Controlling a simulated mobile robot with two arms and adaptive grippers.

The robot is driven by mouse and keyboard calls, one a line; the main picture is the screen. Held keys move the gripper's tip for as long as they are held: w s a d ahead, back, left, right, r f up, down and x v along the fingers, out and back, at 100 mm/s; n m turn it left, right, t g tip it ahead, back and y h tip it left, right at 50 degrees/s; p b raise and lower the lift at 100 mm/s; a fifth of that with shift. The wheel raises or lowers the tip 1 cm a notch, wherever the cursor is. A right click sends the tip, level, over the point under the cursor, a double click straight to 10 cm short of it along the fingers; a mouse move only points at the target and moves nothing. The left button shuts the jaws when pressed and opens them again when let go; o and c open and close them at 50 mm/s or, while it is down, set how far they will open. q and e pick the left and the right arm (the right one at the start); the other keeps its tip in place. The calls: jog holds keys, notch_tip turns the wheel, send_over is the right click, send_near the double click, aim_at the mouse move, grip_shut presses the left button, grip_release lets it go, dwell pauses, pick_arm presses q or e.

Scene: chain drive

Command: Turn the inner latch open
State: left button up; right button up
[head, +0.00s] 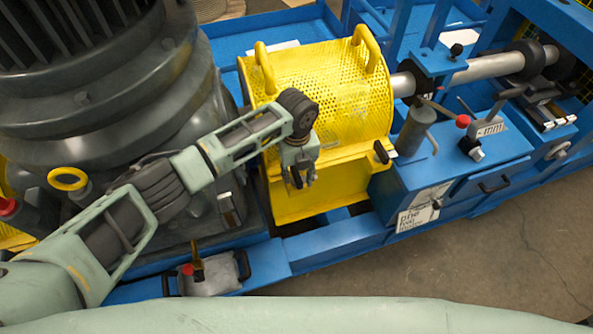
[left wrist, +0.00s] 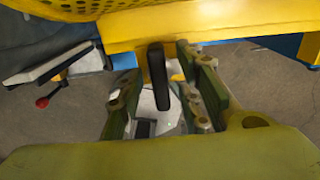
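The yellow perforated guard (head: 345,95) covers the drive, and its lower yellow box faces me. My left gripper (head: 298,180) hangs in front of that box, fingers down, near its left part. In the left wrist view a black latch handle (left wrist: 158,75) sticks out from the yellow edge (left wrist: 200,28). It lies between the two spread fingers of my left gripper (left wrist: 165,100), nearer the right finger, with a gap on the left. In the head view this latch is hidden or too small to tell behind the gripper. A second black latch (head: 382,152) sits at the box's right corner. My right gripper is not in view.
A large dark motor (head: 110,90) stands left of the guard. A grey cylinder (head: 415,128) and a blue cabinet (head: 465,165) stand to the right. The blue frame (head: 335,240) runs below. Bare floor (head: 520,245) lies at lower right.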

aim_at(296, 172)
pick_arm(q)
notch_tip(296, 172, up, 12)
dwell(0.6)
